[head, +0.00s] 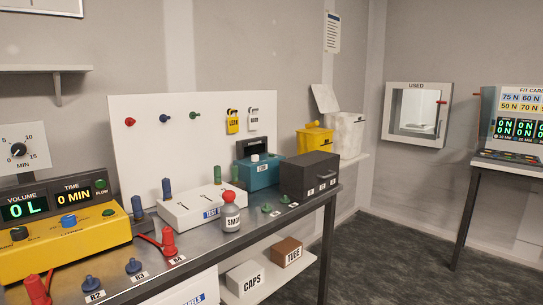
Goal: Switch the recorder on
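No device in view carries a readable recorder label, so I cannot tell which one it is. A yellow console (75,248) stands at the left of the bench, with a blue knob (68,221) and lit displays reading 0 L (24,210) and 0 MIN (74,197). A small teal box (262,174) with a white top button and an unreadable label stands at the back. A dark grey box (310,176) with small labels on its front stands at the bench's right end. Neither of my grippers is in view.
On the bench (217,253) are a white test block (190,212), a red-topped smoke bottle (231,218) and several red and blue fittings. A shelf below holds a caps box (245,278) and a tube box (287,252). A second table (505,168) stands right; floor between is clear.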

